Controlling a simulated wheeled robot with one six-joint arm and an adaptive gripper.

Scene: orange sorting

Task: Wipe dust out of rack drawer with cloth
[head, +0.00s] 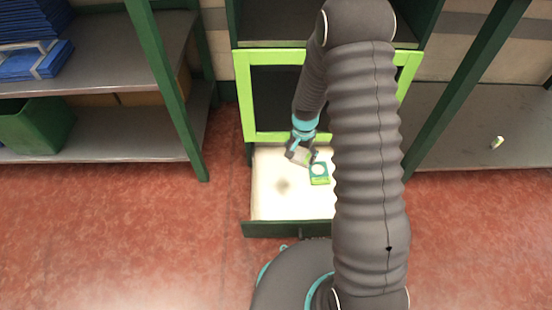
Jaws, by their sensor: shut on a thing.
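The rack drawer (302,206) is pulled open below the bright green frame. My gripper (301,156) is over the back part of the drawer, pointing down. It is shut on a small pale grey thing that looks like the cloth (299,158), mostly hidden by the fingers. I cannot tell if the cloth touches the drawer floor. A small green and white item (319,174) lies in the drawer just right of the gripper. My arm hides the drawer's right side.
The bright green frame (241,95) stands above and behind the drawer. A left shelf (110,147) holds a green bin (38,125) and blue folded items (35,60). A right shelf (460,125) bears a small white and green item (497,142). Red floor left of the drawer is clear.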

